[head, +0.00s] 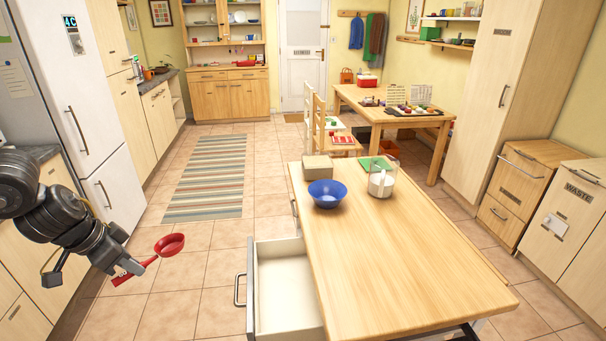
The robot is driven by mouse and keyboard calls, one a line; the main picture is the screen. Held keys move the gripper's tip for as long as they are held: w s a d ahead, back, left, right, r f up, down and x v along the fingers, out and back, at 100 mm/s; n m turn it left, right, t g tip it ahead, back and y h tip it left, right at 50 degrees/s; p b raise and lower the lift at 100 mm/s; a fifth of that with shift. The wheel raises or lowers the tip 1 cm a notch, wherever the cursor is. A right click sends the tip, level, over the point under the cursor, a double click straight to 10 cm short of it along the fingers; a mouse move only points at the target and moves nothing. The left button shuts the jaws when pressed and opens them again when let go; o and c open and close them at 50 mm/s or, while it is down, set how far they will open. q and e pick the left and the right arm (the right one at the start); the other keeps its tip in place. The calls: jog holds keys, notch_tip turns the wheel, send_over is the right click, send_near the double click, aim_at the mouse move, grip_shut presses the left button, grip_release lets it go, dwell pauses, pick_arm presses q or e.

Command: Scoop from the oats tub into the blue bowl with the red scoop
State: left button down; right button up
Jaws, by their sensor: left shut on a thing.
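My left gripper (128,270) is shut on the handle of a red scoop (171,244). It holds the scoop over the floor, left of the island table and its open drawer. The scoop's round cup points right and up; I cannot tell whether anything is in it. A blue bowl (327,199) stands on the island near its far left corner; its inside looks empty. A clear tub with pale contents (382,187) stands right of the bowl, perhaps the oats tub; no label is readable. My right gripper is out of view.
The island's wooden top (410,260) is clear in front. A brown box (317,168) and a green item (374,163) lie behind the bowl and tub. An open, empty-looking drawer (282,283) juts out left. A fridge (75,95) stands at the left.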

pick_arm(q)
jog(key=s+d+f+n, duration=0.1)
jog(key=d+f, duration=0.3)
jog(key=d, duration=0.4)
jog(key=s+d+f+n+y, duration=0.1)
jog(key=s+d+f+n, duration=0.1)
jog(key=d, duration=0.6)
jog(key=shift+s+f+n+t, duration=0.3)
jog(key=shift+s+f+t, duration=0.1)
jog(key=shift+s+f, duration=0.55)
